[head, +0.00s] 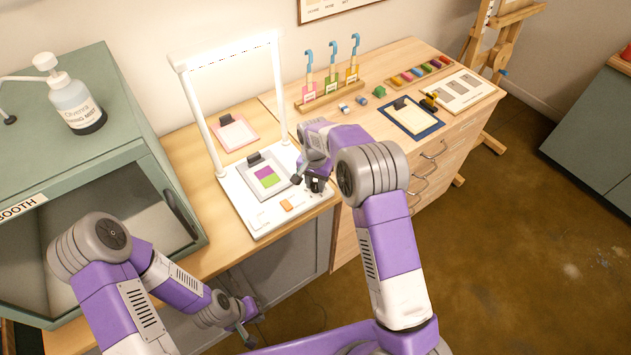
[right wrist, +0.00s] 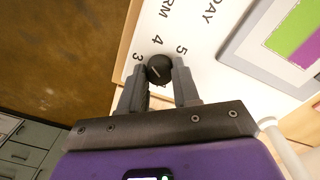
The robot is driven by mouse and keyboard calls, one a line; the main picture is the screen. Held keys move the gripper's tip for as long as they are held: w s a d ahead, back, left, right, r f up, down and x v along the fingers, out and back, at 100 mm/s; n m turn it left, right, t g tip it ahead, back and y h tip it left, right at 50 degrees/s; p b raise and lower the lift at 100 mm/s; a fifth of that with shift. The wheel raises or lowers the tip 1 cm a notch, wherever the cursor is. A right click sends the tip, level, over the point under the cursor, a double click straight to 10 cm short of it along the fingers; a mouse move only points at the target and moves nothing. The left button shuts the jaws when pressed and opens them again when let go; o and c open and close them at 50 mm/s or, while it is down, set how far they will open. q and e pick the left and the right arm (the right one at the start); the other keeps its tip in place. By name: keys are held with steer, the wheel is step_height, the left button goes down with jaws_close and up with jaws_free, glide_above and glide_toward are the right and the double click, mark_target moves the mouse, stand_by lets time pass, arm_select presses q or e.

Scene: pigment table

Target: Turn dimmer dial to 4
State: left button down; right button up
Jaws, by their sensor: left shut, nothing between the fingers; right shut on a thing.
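The black dimmer dial (right wrist: 159,69) sits on the white panel of the light stand (head: 262,222), near its right front corner. Printed numerals 3, 4 and 5 curve around it in the right wrist view. A pale line marks the dial's top, but I cannot tell surely which numeral it points at. My right gripper (right wrist: 160,86) is shut on the dial, one finger on each side. In the head view my right gripper (head: 312,184) is over that corner and hides the dial. My left gripper (head: 246,322) is shut and empty, low in front of the table.
A grey clipboard with a green and purple card (head: 265,177) lies on the panel, left of my right gripper. An orange piece (head: 291,205) is close by. The stand's white upright frame (head: 205,135) rises behind. A green booth (head: 110,150) stands left.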

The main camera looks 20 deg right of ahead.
mark_target(315, 185)
steer(key=m, duration=0.4)
steer(key=shift+m+p, duration=0.4)
stand_by(0.4)
steer(key=o, duration=1.1)
steer(key=shift+c, duration=0.2)
step_height(315, 185, up, 8)
steer(key=shift+w+f+p, duration=0.1)
steer(key=shift+f+p, duration=0.05)
steer(key=shift+p, duration=0.2)
